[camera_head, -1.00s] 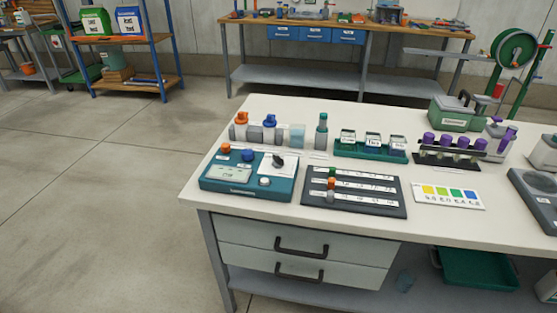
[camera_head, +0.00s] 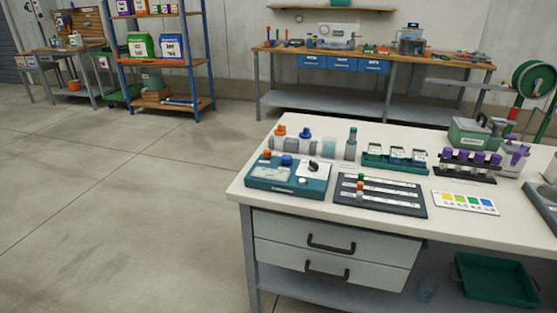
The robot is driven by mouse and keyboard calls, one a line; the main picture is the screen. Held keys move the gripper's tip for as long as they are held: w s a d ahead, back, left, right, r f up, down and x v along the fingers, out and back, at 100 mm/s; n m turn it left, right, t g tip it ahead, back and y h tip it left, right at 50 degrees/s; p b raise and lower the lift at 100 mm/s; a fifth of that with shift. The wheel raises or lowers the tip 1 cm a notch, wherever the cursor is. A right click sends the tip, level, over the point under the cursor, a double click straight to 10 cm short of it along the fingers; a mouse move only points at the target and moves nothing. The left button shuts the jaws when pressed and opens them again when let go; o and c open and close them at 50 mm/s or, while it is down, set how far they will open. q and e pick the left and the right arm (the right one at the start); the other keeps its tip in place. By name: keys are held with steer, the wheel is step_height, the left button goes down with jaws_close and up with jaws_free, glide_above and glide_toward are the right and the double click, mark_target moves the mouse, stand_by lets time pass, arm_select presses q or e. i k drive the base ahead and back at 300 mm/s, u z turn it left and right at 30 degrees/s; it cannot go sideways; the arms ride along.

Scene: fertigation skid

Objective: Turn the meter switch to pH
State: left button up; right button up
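The teal meter (camera_head: 287,179) sits on the near left corner of the white bench. It has a grey display (camera_head: 271,172) on its left half. The black rotary switch knob (camera_head: 313,167) stands on a white dial plate at its upper right. The lettering around the knob is too small to read, so its setting cannot be told. An orange and a blue cap stand at the meter's back edge, and a small pale button is on its front. Neither of my grippers is in view.
Beside the meter on the white bench (camera_head: 472,222) lies a dark slider board (camera_head: 380,196). Behind are capped bottles (camera_head: 304,142) and a green tray (camera_head: 395,163). A colour chart (camera_head: 465,202) and a purple-capped vial rack (camera_head: 468,167) are farther right. The floor left of the bench is clear.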

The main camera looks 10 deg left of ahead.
mark_target(313, 167)
steer(key=u, duration=1.6)
steer(key=i, duration=1.3)
steer(key=z, duration=1.95)
